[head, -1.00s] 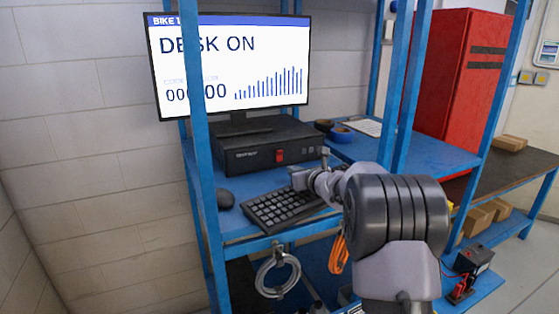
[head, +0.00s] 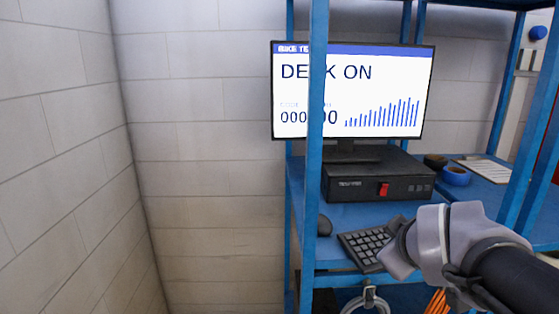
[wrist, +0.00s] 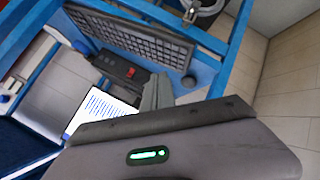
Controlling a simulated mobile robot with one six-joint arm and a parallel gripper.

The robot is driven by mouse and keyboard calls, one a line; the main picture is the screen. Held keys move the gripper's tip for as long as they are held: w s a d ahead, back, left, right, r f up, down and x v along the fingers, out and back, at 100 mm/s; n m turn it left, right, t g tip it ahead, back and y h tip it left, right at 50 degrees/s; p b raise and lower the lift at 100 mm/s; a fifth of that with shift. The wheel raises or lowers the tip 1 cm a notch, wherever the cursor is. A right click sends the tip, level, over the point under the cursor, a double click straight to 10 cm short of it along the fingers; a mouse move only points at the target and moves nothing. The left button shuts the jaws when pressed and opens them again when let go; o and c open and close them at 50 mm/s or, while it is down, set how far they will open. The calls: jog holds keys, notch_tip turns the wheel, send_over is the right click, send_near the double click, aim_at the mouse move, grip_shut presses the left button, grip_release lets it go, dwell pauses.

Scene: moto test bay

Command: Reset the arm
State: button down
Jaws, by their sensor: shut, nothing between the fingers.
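My gripper (wrist: 157,92) shows in the wrist view with its fingers together and nothing between them. Its grey body with a green light fills the bottom of that view. In the head view my arm reaches in from the lower right, and its grey wrist covers part of the keyboard (head: 364,247); the fingers cannot be made out there. In the wrist view the keyboard (wrist: 130,38) lies at the top, apart from the fingers in the picture. The distance between them is unclear.
A blue rack post (head: 316,160) stands before the lit monitor (head: 380,88). On the shelf are a black box (head: 360,182) with a red switch, a mouse (head: 324,226) and tape rolls (head: 455,176). A grey ring (head: 368,299) hangs below. Bare wall lies left.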

jog(key=s+a+f+m+g+y, duration=0.25)
jog(key=s+a+m, duration=0.35)
jog(key=s, duration=0.3)
jog(key=s+a+f+m+g+y, duration=0.15)
jog(key=s+a+f+m, duration=0.35)
jog(key=s, duration=0.5)
notch_tip(320, 180, down, 22)
jog(key=s+b, duration=0.1)
jog(key=b, duration=1.8)
jog(key=shift+s+a+r+g, duration=0.25)
jog(key=shift+s+a+g, duration=0.05)
jog(key=shift+s+a, duration=0.1)
